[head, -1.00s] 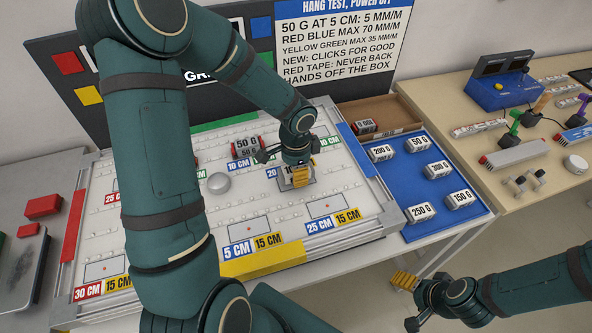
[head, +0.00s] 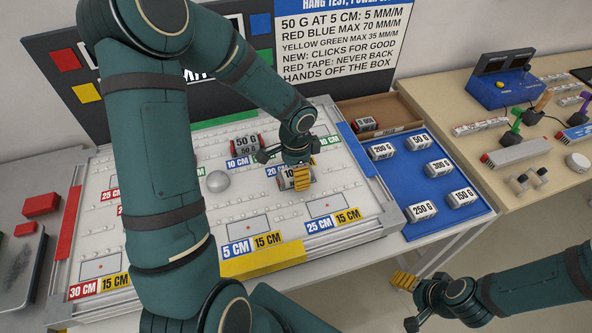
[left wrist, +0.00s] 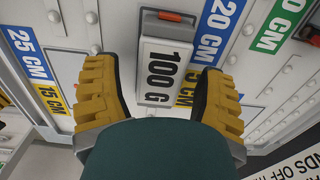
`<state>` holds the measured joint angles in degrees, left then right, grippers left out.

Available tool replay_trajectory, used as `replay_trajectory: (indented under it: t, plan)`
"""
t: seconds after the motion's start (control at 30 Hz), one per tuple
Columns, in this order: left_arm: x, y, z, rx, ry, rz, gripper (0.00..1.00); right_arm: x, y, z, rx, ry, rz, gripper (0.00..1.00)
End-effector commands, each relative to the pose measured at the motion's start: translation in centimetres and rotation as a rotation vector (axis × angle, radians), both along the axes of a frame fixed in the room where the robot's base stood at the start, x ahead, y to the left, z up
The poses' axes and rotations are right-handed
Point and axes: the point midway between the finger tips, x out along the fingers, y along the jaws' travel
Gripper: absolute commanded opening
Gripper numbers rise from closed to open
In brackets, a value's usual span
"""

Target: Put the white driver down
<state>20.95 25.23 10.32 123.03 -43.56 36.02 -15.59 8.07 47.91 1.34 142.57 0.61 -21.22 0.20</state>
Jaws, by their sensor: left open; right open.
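A white block labelled 100 G (left wrist: 165,65) with a red-orange strip on its end rests on the white board (head: 150,235). It also shows in the head view, partly hidden by the fingers (head: 285,175). My left gripper (head: 301,180) is over it with yellow fingers apart on either side; the fingers show in the left wrist view too (left wrist: 155,85). My right gripper (head: 403,280) is open and empty, low in front of the blue mat. I see no label naming a white driver; a long pale block with a red end (head: 515,152) lies on the bench.
A 50 G block (head: 246,144) and a grey dome (head: 217,181) are on the board near my left gripper. Several labelled weights stand on the blue mat (head: 405,190). A cardboard box (head: 400,109) is behind it. The wooden bench (head: 480,185) holds tools and a blue meter (head: 500,88).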

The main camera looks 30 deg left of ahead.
Motion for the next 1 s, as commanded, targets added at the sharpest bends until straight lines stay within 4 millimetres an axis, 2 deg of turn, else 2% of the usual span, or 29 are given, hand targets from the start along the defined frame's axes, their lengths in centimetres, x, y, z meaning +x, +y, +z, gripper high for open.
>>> replay_trajectory:
  t: [0.17,0.6,0.8,1.0]
  plan:
    - [0.0,0.0,1.7,0.001,-0.001,0.001,0.70,0.0,-0.1,1.7,0.003,-0.001,0.000,0.75]
    - [0.1,0.0,10.7,0.001,-0.003,0.000,0.70,-0.1,-0.1,2.8,0.005,0.000,0.001,0.75]
    - [0.0,0.0,12.7,0.000,-0.001,0.000,0.70,-0.1,-0.1,3.0,0.006,0.000,0.001,0.75]
    - [0.0,0.0,13.1,0.000,0.000,-0.001,0.70,-0.1,-0.2,3.0,0.006,-0.001,0.001,0.75]
